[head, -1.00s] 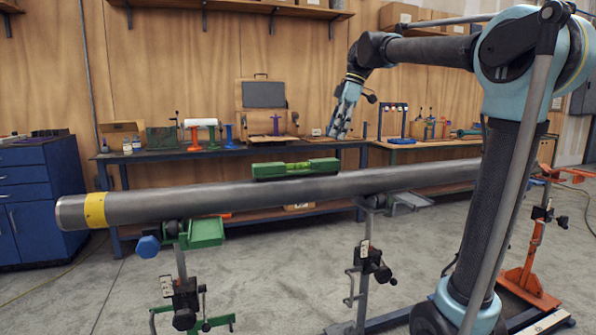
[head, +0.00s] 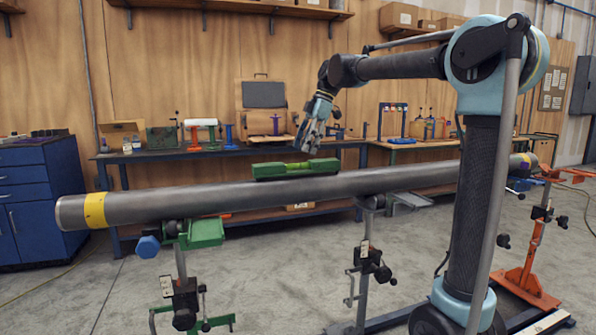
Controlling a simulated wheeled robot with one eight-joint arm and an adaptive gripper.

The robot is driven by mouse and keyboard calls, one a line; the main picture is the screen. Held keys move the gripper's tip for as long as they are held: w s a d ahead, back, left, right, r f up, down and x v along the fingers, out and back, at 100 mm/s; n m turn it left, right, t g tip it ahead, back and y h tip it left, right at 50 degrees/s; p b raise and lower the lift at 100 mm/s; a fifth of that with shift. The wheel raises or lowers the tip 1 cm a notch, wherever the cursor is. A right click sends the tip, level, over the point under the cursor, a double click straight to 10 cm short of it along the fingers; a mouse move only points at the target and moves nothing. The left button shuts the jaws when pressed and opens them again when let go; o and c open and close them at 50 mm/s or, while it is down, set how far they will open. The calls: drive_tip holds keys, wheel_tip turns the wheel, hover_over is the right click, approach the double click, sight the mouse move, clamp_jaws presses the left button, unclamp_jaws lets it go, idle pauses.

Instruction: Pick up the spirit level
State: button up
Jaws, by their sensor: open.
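The green spirit level (head: 272,171) lies lengthwise on top of the long grey pipe (head: 345,186), near its middle. A bright yellow-green vial shows at the level's centre. My gripper (head: 304,147) is open and empty. In the picture it hangs just above the right half of the level, pointing down and tilted a little to the left. A gap shows between its fingertips and the level. How far it stands in front of or behind the level I cannot tell.
The pipe rests on a green stand (head: 180,262), a grey stand (head: 363,270) and an orange stand (head: 530,255). Behind it, a workbench (head: 160,154) carries several tools and a case (head: 262,100). A blue cabinet (head: 38,195) stands at left.

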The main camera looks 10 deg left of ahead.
sight(299, 162)
drive_tip(key=shift+x, duration=3.95)
drive_tip(key=shift+w, duration=0.15)
clamp_jaws()
